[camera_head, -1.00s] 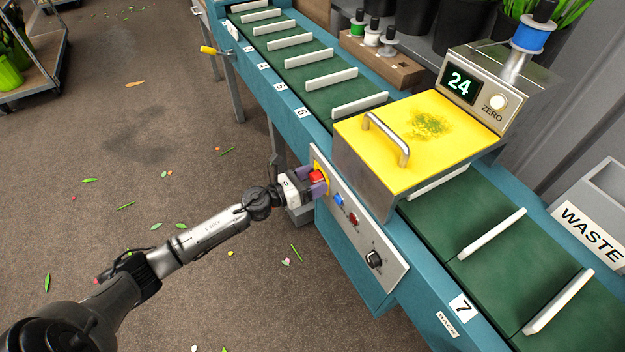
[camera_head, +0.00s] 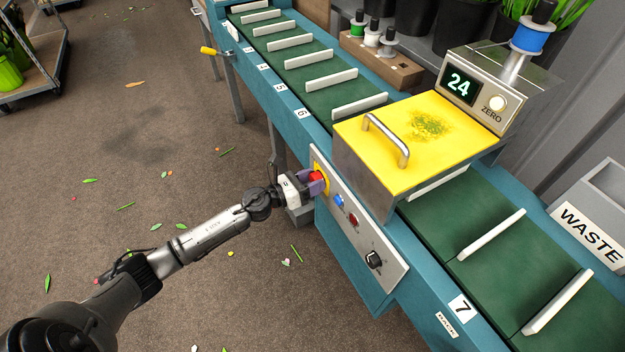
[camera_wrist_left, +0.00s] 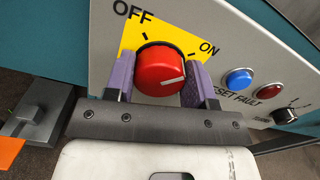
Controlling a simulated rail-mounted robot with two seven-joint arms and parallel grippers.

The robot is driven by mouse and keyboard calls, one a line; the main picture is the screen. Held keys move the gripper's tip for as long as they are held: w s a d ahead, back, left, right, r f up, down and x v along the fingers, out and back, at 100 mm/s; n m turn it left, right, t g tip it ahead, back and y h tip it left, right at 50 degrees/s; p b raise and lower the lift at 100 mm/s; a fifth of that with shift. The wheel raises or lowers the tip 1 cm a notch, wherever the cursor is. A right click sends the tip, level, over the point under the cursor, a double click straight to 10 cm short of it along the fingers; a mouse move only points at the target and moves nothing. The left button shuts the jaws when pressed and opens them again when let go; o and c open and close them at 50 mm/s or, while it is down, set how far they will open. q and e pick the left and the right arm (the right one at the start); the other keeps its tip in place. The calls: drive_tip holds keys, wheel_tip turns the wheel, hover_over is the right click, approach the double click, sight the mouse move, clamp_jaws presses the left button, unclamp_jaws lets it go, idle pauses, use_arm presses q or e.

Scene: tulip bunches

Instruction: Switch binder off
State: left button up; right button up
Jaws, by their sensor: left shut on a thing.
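The binder's red switch knob (camera_wrist_left: 160,72) sits on a yellow plate (camera_wrist_left: 135,30) marked OFF on the left and ON on the right in the left wrist view. Its white pointer line aims right, toward the ON side. My left gripper (camera_wrist_left: 160,82) is shut on the knob, a purple finger on each side. In the head view my left gripper (camera_head: 317,182) reaches the red knob (camera_head: 316,176) at the control panel (camera_head: 362,230) on the machine's side. My right gripper is not in view.
A blue reset button (camera_wrist_left: 239,80), a red fault lamp (camera_wrist_left: 270,90) and a black knob (camera_head: 374,259) are on the same panel. The yellow binder cover (camera_head: 425,135) stands above. The display (camera_head: 461,84) reads 24. Green belt slots run past.

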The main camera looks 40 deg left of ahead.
use_arm(q)
drive_tip(key=n+p, duration=0.3)
drive_tip(key=n, duration=0.1)
drive_tip(key=shift+r+n, duration=0.15)
drive_tip(key=shift+n, duration=0.25)
drive_tip(key=n+p, duration=0.3)
drive_tip(key=n, duration=0.1)
drive_tip(key=shift+w+a, duration=0.1)
drive_tip(key=n+p, duration=0.4)
drive_tip(key=n, duration=0.2)
drive_tip(key=shift+f, duration=0.2)
drive_tip(key=shift+f+n+p, duration=0.1)
drive_tip(key=shift+n+p, duration=0.55)
drive_tip(key=shift+n, duration=0.65)
drive_tip(key=shift+f, duration=0.1)
drive_tip(key=o, duration=0.9)
drive_tip(key=shift+o, duration=0.2)
